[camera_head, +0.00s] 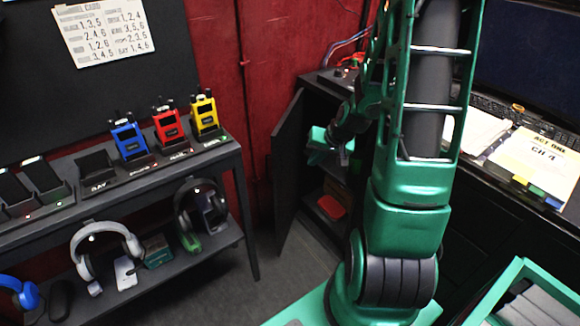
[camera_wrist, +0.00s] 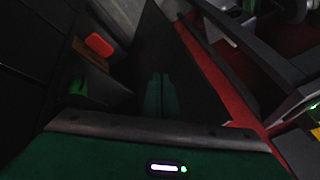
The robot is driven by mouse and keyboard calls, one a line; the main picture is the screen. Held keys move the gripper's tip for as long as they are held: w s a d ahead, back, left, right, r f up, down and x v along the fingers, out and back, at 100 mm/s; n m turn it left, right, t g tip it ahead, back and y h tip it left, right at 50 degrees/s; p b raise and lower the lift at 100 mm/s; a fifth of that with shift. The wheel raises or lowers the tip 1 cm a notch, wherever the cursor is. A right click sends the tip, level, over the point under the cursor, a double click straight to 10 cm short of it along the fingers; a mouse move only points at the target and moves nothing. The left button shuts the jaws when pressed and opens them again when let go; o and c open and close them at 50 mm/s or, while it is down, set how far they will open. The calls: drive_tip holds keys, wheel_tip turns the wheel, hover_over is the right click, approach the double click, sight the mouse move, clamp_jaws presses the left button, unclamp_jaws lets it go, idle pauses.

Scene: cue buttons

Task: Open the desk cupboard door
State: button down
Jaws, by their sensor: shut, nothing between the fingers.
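The desk cupboard door (camera_head: 287,168) is a dark panel that stands open, swung out to the left from the desk. It also shows as a dark panel in the wrist view (camera_wrist: 160,42). The cupboard interior is exposed, with a red item (camera_head: 331,207) on a shelf; the red item also shows in the wrist view (camera_wrist: 99,45). My green gripper (camera_head: 316,152) is in the opening, on the inner side of the door. Its fingers (camera_wrist: 162,92) are together and empty. I cannot tell whether they touch the door. My arm hides part of the cupboard.
A dark rack (camera_head: 240,205) at left holds blue, red and yellow radios above and headphones below. A desk (camera_head: 508,212) with papers and a keyboard is at right. A green-rimmed crate (camera_head: 517,268) is at lower right. Floor (camera_head: 285,275) is clear between rack and cupboard.

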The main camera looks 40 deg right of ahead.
drive_tip(key=w+a+f+m+t, duration=0.1)
drive_tip(key=w+f, duration=0.9)
drive_tip(key=w, duration=0.2)
drive_tip(key=shift+a+f, duration=0.15)
drive_tip(key=shift+f, duration=0.15)
